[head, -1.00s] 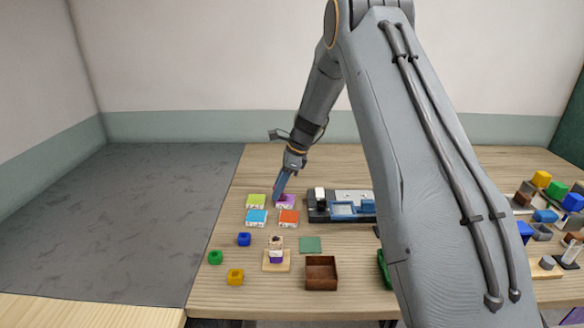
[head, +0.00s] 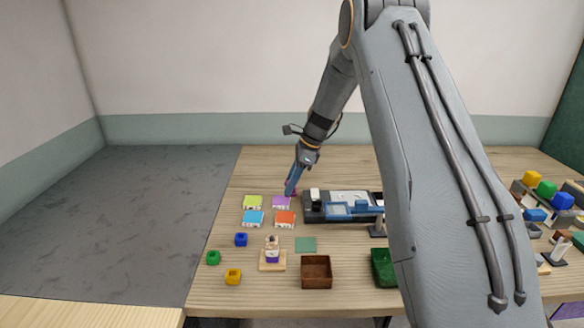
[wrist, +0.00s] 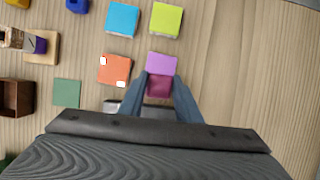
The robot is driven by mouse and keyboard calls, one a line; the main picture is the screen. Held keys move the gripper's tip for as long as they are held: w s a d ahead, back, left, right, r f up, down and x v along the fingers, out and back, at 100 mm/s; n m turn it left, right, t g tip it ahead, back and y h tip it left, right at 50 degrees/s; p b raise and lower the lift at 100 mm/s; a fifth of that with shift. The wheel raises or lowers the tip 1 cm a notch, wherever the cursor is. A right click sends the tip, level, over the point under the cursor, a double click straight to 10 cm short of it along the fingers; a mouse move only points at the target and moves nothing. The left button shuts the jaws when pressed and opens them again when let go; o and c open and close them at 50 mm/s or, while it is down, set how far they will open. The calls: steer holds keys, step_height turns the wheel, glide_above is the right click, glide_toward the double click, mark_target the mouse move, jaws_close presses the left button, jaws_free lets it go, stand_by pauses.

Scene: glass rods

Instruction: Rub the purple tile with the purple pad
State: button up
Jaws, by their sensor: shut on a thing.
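The purple tile (head: 281,203) lies flat on the wooden table, at the back right of a group of coloured tiles. In the wrist view the purple tile (wrist: 161,63) is just beyond my fingertips. My gripper (head: 290,192) is shut on the purple pad (wrist: 159,87), a magenta-purple block between the two blue-grey fingers. The pad is at the tile's back right edge; I cannot tell whether they touch. In the head view the fingers mostly hide the pad.
Lime (head: 253,202), blue (head: 253,218) and orange (head: 285,219) tiles lie close by. A dark tray with blue parts (head: 341,207) stands just right of my gripper. A brown box (head: 316,272) and green bin (head: 384,267) are nearer. The left front table has small coloured blocks.

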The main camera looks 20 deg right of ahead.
steer(key=shift+r+p, duration=1.5)
steer(key=shift+r, duration=1.3)
steer(key=shift+a, duration=0.1)
